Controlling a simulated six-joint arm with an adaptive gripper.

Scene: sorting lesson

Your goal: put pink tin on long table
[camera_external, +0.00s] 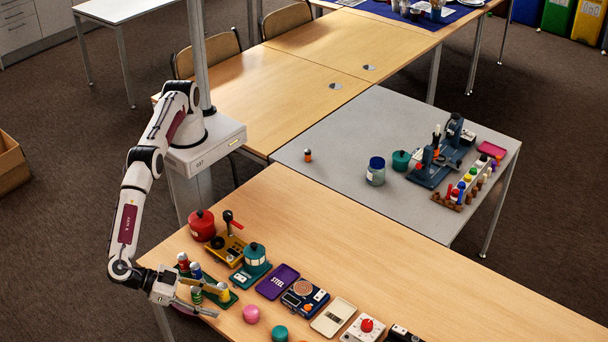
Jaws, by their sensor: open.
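A small round pink tin (251,314) stands on the near wooden table (400,255), close to its front left edge. This long table runs from the left toward the lower right. My gripper (214,302) is open at the table's left end, low and beside a green rack (229,299) of small coloured cans. The pink tin is a short way right of my fingertips, apart from them. I see nothing held between the fingers. A magenta thing (184,311) shows partly below my gripper; the gripper hides most of it.
A teal tin (279,333) stands right of the pink one. A red pot (202,225), a yellow joystick box (226,248), a purple tray (278,282) and a scale (305,298) line the table. A grey table (345,140) adjoins behind. The near table's right part is clear.

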